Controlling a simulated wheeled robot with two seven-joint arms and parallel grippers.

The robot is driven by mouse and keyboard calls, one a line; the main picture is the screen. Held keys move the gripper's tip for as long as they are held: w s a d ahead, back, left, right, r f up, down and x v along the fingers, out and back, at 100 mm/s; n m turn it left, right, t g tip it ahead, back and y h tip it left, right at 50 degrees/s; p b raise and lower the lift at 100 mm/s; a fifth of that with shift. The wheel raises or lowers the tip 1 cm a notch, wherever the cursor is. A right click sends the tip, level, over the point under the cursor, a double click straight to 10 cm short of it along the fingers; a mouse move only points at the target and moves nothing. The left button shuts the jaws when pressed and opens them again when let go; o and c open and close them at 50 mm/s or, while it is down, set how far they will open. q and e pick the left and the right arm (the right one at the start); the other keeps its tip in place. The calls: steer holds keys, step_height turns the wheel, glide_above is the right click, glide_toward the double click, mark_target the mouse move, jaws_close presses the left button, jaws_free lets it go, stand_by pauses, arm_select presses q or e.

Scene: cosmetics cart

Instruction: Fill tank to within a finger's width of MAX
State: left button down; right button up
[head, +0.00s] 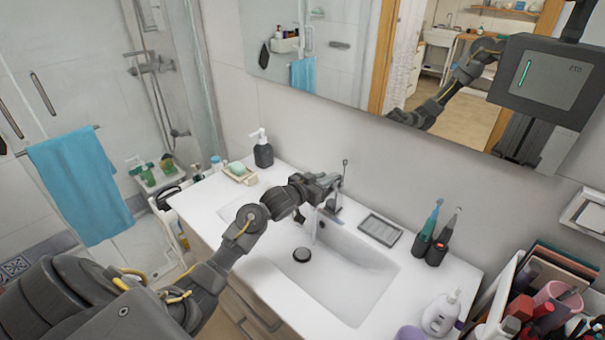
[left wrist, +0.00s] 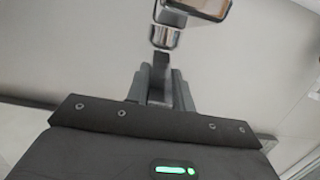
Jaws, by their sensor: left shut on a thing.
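The chrome faucet (head: 335,209) stands at the back rim of the white sink basin (head: 345,285). A thin upright piece rises behind it, and a pale streak that may be water shows below the spout. My left gripper (head: 331,181) is at the top of the faucet, shut on what looks like its handle. In the left wrist view its fingers (left wrist: 161,85) are together, with a chrome cylinder (left wrist: 166,37) just beyond them; the grip itself is mostly hidden. I cannot make out a tank or a MAX mark. My right gripper is not in view.
A black soap pump (head: 263,154) and soap dish (head: 240,173) stand left on the counter. A grey tray (head: 380,229) and toothbrush holders (head: 431,248) are right of the faucet. A white bottle (head: 441,313) and crowded cosmetics cart fill the lower right. The mirror hangs behind.

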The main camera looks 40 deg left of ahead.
arm_select(q)
steer(key=c, duration=1.2)
jaws_free()
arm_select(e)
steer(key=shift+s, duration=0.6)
arm_select(q)
steer(key=shift+s, duration=0.3)
steer(key=b+v, duration=0.2)
steer(key=v, duration=0.8)
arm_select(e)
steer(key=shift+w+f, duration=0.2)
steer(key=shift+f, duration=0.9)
arm_select(q)
steer(key=shift+d, duration=0.1)
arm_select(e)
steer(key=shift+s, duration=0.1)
